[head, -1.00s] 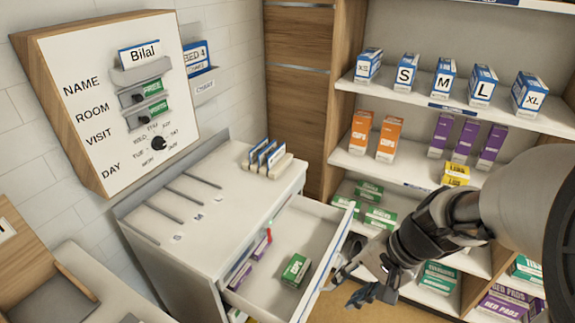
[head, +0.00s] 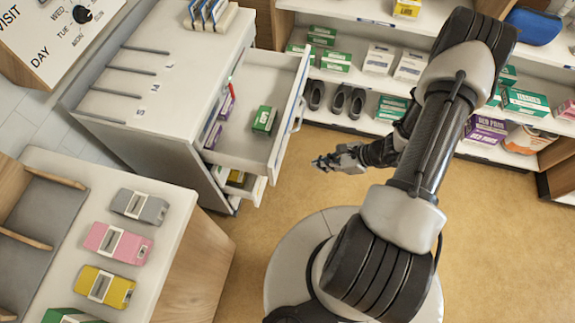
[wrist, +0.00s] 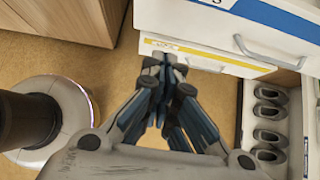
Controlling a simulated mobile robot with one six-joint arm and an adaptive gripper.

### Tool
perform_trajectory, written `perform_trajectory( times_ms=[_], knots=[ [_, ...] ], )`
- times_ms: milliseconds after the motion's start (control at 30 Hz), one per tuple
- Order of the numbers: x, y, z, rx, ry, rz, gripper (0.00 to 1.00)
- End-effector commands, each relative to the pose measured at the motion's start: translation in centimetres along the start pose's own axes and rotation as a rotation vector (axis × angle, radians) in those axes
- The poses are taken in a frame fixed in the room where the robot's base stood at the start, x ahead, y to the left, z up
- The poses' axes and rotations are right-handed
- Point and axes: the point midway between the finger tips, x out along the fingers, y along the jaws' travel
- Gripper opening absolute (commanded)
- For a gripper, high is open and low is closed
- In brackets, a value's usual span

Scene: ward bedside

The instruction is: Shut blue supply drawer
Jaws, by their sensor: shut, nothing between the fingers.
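The blue supply drawer (head: 289,112) stands pulled well out of the white cabinet in the head view. A green box (head: 263,120) lies in it, with purple boxes and a red item near its left side. Its front, with a blue label strip (wrist: 272,14) and a grey handle (wrist: 262,48), shows at the top of the wrist view. My gripper (head: 322,163) is shut and empty, apart from the drawer front, to its right in the head view. The closed fingertips (wrist: 165,62) point toward the drawer fronts in the wrist view.
A lower drawer with a yellow label (wrist: 205,57) is also partly out beneath the blue one. A counter with coloured devices (head: 117,243) is at the lower left. Shelves (head: 350,78) with boxes and shoes stand behind. Tan floor is clear around the gripper.

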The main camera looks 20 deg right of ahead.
Motion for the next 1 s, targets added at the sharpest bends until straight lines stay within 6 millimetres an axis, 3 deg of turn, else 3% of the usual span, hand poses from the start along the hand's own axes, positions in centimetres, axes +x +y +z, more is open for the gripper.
perform_trajectory(
  times_ms=[500,700,1000],
  knots=[
    [10.2,0.1,0.3,-0.008,0.000,0.006,0.00],
    [11.7,0.1,2.3,-0.008,0.000,0.004,0.00],
    [12.2,0.1,2.9,-0.004,0.001,0.002,0.00]
  ],
)
